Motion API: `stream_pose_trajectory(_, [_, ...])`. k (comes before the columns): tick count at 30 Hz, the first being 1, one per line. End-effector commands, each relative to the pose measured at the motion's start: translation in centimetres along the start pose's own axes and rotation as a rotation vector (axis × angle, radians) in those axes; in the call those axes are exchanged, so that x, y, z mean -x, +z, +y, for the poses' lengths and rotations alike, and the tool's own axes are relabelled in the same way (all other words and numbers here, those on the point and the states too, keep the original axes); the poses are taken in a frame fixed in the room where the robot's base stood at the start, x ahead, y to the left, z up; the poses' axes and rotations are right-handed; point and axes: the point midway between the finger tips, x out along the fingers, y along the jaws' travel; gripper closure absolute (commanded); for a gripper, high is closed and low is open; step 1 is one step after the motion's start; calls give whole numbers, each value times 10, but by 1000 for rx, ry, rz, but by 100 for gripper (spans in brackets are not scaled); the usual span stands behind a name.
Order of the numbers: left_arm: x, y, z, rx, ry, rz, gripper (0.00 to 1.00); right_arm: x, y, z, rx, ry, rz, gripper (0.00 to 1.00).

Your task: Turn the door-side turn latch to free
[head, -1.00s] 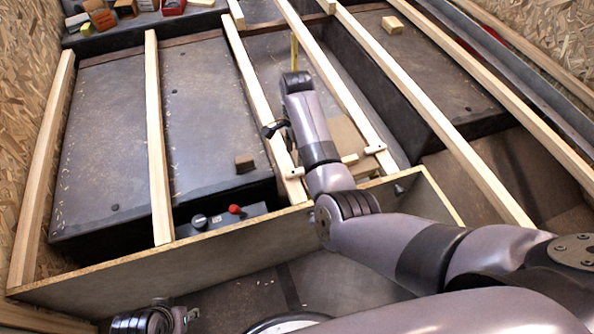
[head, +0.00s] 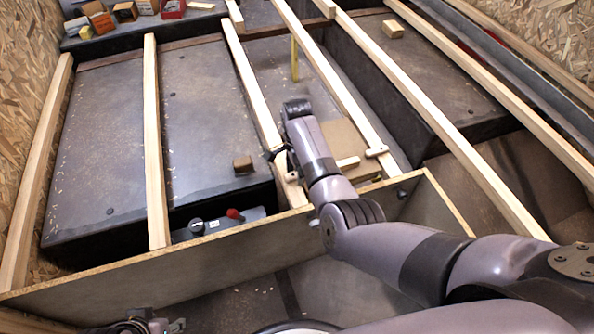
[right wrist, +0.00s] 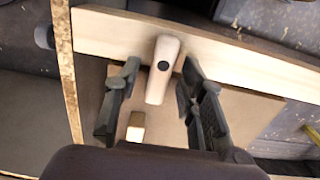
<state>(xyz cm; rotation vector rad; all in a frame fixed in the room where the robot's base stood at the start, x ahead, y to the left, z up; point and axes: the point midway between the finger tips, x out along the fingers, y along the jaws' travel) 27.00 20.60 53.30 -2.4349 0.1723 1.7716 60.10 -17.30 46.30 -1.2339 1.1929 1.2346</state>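The turn latch (right wrist: 164,72) is a pale wooden bar with a dark pivot screw. In the right wrist view it points from the wooden slat (right wrist: 230,52) over the brown panel (right wrist: 262,112). My right gripper (right wrist: 158,82) is open, with one finger on each side of the latch and a visible gap to each. In the head view the right gripper (head: 280,151) is over the left of the two slats, mostly hidden by my arm. A second latch (head: 376,151) is on the right slat. My left gripper (head: 165,326) is at the bottom edge, cut off.
A small pale wooden block (right wrist: 135,126) is on the panel near the left finger. A plywood partition (head: 180,278) runs across the front. A control box with a red knob (head: 234,213) sits behind it. A brown block (head: 243,164) lies left of the gripper.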

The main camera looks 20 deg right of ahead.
Motion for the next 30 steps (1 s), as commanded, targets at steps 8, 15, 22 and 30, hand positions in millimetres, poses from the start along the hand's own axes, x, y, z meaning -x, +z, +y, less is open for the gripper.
stream_pose_trajectory(8, [0,0,0,0,0,0,60,0,0,0,0,0,0,84])
stream_pose_trajectory(15, [0,0,0,0,0,0,60,0,0,0,0,0,0,100])
stream_pose_trajectory(22, [0,0,0,0,0,0,60,0,0,0,1,1,0,100])
stream_pose_trajectory(30, [7,-2,0,0,0,-1,60,2,0,-1,60,1,0,100])
